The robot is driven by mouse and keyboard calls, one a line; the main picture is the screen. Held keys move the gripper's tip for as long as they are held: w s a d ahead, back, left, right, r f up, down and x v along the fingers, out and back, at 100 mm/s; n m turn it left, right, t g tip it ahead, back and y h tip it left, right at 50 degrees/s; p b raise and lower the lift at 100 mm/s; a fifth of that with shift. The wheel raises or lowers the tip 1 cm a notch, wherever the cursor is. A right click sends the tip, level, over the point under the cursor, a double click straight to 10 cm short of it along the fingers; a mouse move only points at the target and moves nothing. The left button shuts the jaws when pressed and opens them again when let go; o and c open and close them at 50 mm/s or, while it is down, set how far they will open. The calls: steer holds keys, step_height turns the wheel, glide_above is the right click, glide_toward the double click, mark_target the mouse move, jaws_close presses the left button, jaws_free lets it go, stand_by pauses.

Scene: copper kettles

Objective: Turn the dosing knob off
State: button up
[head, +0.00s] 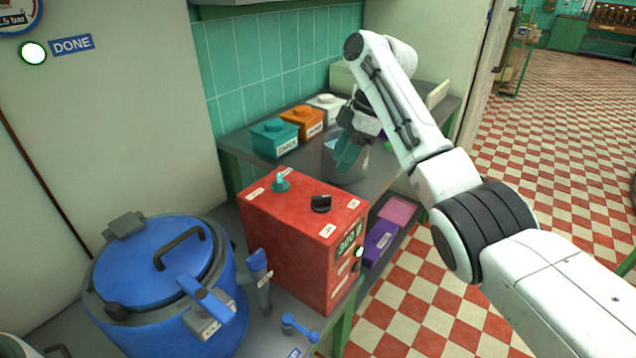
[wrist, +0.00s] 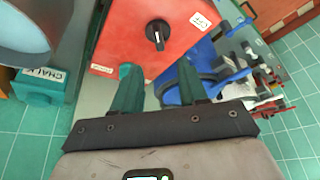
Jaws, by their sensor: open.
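The dosing knob (head: 321,203) is a black rotary knob on top of the red dosing box (head: 285,242). In the wrist view the knob (wrist: 158,35) shows a pale pointer line, and a small label lies up and right of it; its word is hard to read. My gripper (head: 350,150) hangs behind the box in the head view, in front of a grey pot. In the wrist view its two teal fingers (wrist: 160,82) are apart and empty. The knob lies beyond the fingertips, not touched.
A small teal fitting (head: 281,182) also stands on the box top. A blue lidded kettle (head: 165,270) is at front left. Teal, orange and white containers (head: 302,120) line the back wall. The grey pot (head: 345,165) stands close to my gripper. A purple bin (head: 380,242) is right.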

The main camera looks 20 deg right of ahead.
mark_target(322, 196)
steer(key=x, duration=1)
steer(key=shift+w+a+f, duration=0.2)
steer(key=shift+f, duration=0.1)
steer(key=shift+c, duration=0.4)
jaws_close()
